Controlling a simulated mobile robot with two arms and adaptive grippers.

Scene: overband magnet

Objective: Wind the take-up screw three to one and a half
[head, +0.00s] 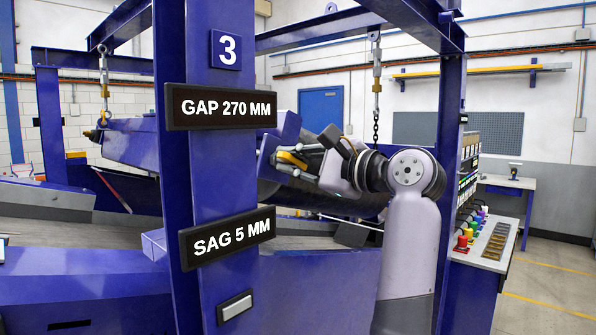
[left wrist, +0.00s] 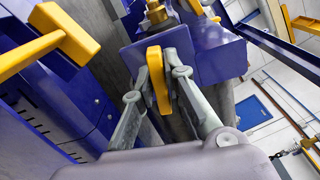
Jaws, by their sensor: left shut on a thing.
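In the head view my left gripper (head: 290,160) is at a yellow handle (head: 293,157) behind the blue post, beside the dark roller. In the left wrist view, the grey fingers of my left gripper (left wrist: 157,85) are shut on the yellow handle (left wrist: 157,68), one on each side. A brass threaded part (left wrist: 155,14), which looks like a screw end, shows just beyond it by a blue plate (left wrist: 175,48). I cannot read how far the screw is wound. The post carries a "3" sign (head: 226,50), a "GAP 270 MM" sign (head: 221,107) and a "SAG 5 MM" sign (head: 227,236). My right gripper is not in view.
Another yellow handle (left wrist: 62,38) sticks out at upper left in the wrist view. A chain hoist (head: 376,90) hangs behind my arm. A control desk (head: 487,243) with coloured knobs stands at right, with open floor beyond.

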